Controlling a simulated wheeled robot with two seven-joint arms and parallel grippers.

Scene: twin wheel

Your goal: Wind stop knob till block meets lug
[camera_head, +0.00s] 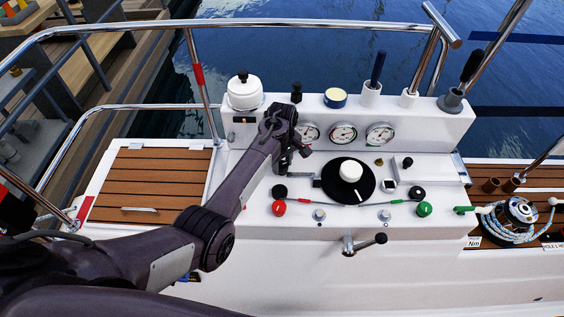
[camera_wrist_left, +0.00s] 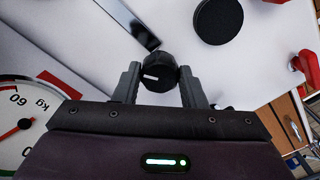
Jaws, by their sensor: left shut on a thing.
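My left gripper (camera_head: 292,156) reaches down onto the white console from the left. In the left wrist view its two grey fingers stand on either side of a small black knob (camera_wrist_left: 160,74) with a white mark, shut on it. The gripper hides this knob in the head view. A flat metal bar (camera_wrist_left: 128,20) with a dark end lies just beyond the knob; it also shows in the head view (camera_head: 317,182). I cannot make out a separate block or lug, or whether anything touches. My right gripper is not in view.
A black disc with a white knob (camera_head: 350,172) is right of the gripper, below several gauges (camera_head: 343,133). Black (camera_head: 280,191) and red (camera_head: 278,208) knobs sit close in front. A crank (camera_head: 365,242) juts from the front face. A rail (camera_head: 190,30) runs behind.

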